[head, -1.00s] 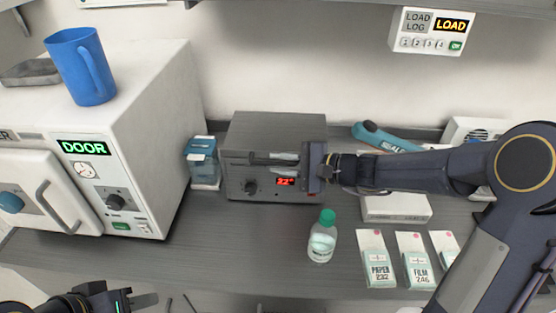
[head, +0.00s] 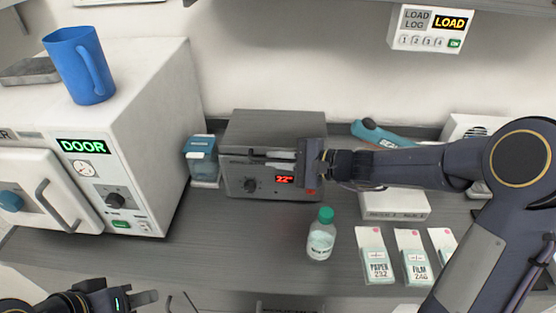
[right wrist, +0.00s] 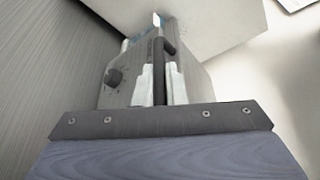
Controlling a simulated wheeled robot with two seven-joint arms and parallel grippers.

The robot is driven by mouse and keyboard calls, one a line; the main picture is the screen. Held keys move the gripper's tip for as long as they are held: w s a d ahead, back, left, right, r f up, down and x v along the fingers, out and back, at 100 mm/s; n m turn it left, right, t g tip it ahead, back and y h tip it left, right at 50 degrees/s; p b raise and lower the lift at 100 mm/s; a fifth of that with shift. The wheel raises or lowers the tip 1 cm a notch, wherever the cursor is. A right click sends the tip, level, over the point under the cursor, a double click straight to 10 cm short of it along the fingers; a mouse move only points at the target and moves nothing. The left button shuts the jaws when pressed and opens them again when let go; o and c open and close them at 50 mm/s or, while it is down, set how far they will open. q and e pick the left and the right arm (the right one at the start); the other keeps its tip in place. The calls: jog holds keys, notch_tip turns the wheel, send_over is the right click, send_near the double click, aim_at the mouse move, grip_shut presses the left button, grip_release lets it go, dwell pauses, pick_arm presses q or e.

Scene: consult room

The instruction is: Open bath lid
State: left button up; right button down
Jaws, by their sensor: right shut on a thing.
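The bath (head: 240,180) is a grey box on the counter with a dial and a red "22" display on its front. Its flat lid (head: 270,128) lies level on top, with no visible gap. My right gripper (head: 280,159) reaches in from the right across the bath's front. In the right wrist view its pale fingers (right wrist: 160,85) are on either side of the dark lid handle (right wrist: 159,65), shut on it. My left gripper (head: 145,298) is at the bottom left, away from the bath. Its finger spacing is unclear.
A white DOOR machine (head: 150,150) with a blue mug (head: 80,68) on top stands left. A blue container (head: 202,160) is beside the bath.

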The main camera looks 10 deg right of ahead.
jog(key=w+d+r+p, duration=0.1)
jog(key=w+r+p, duration=0.4)
jog(key=r, duration=0.8)
jog(key=c, duration=1.8)
grip_release()
jog(key=shift+o, duration=0.2)
jog(key=b+v, duration=0.2)
jog(key=v, duration=0.6)
jog(key=shift+f, duration=0.1)
